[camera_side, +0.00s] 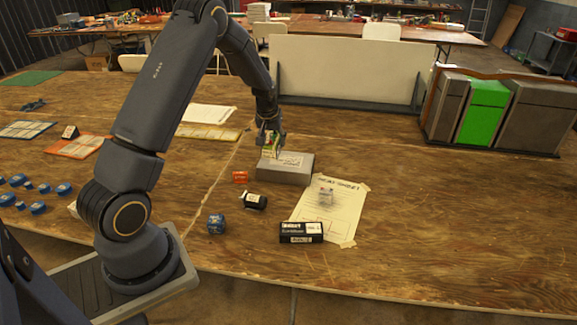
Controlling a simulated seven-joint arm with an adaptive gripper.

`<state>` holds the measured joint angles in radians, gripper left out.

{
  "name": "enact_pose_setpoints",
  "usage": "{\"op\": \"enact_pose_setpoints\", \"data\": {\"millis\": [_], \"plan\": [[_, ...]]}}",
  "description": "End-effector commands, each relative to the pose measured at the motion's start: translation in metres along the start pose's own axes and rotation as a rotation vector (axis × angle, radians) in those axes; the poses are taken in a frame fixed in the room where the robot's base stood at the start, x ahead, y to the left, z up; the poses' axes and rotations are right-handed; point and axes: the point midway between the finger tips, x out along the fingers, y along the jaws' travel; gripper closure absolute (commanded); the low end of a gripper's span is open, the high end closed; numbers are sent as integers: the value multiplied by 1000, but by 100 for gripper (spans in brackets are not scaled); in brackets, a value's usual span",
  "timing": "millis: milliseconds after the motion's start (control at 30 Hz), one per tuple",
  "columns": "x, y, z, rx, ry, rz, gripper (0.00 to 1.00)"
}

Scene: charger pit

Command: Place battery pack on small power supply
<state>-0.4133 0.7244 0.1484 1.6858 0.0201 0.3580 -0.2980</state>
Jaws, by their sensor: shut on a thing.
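My gripper (270,137) points down and is shut on a small yellow, green and white block, which appears to be the battery pack (270,151). The battery pack is at the left back part of the grey box's top. I cannot tell whether its underside touches the box. The fingertips are small in this view and partly hide the block's upper part.
A white panel (345,70) stands behind.

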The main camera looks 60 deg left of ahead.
Motion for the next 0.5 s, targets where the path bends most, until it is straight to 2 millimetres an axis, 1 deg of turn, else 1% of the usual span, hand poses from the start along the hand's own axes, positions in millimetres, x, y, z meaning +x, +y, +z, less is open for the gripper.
{"op": "enact_pose_setpoints", "data": {"millis": [33,100,200,300,400,500], "plan": [[11,4,-11,0,4,1,100],[24,10,-23,0,3,1,100],[50,14,-27,1,1,0,100],[68,19,-33,0,2,1,100],[80,21,-37,-1,3,1,100],[85,22,-39,-1,4,1,100]]}}
